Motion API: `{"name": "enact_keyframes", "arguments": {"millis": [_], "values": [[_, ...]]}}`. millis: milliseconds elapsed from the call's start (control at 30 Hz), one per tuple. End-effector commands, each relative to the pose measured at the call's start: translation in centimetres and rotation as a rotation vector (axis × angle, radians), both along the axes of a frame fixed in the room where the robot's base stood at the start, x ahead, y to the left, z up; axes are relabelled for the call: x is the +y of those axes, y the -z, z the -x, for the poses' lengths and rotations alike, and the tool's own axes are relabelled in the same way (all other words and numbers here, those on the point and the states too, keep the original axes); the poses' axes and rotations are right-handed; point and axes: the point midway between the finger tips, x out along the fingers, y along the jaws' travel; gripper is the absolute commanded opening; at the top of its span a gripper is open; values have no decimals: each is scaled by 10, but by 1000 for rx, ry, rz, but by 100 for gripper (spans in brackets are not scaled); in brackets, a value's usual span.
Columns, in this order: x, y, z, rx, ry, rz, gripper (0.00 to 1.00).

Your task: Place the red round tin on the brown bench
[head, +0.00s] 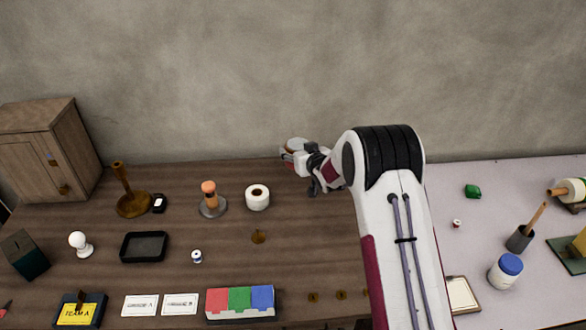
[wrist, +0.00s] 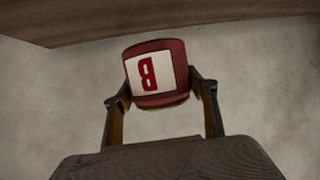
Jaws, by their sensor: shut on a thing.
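The red round tin (wrist: 156,72), with a white label and a red letter B, is between the two fingers in the wrist view. My gripper (wrist: 163,92) is shut on its sides. In the head view my gripper (head: 291,158) is near the back edge of the brown bench (head: 310,225), with the tin (head: 296,145) at its end, partly hidden. The tin appears raised off the bench. The bench also shows as a brown surface along the top of the wrist view (wrist: 110,18).
A white roll (head: 257,198) and an orange-topped stand (head: 211,198) stand left of my gripper. A black tray (head: 144,246), cards and colored blocks (head: 240,300) lie farther left and front. Bare bench shows right of the roll. A pale table (head: 450,200) adjoins on the right.

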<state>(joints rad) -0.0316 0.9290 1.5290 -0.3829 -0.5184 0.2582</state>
Motion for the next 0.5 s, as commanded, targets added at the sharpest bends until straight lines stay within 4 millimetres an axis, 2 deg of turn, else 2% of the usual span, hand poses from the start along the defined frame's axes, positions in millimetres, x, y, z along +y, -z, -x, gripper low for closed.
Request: {"name": "enact_keyframes", "arguments": {"millis": [200, 500], "values": [[0, 23, -1, -4, 0, -1, 18], [0, 27, -1, -7, 0, -1, 18]]}}
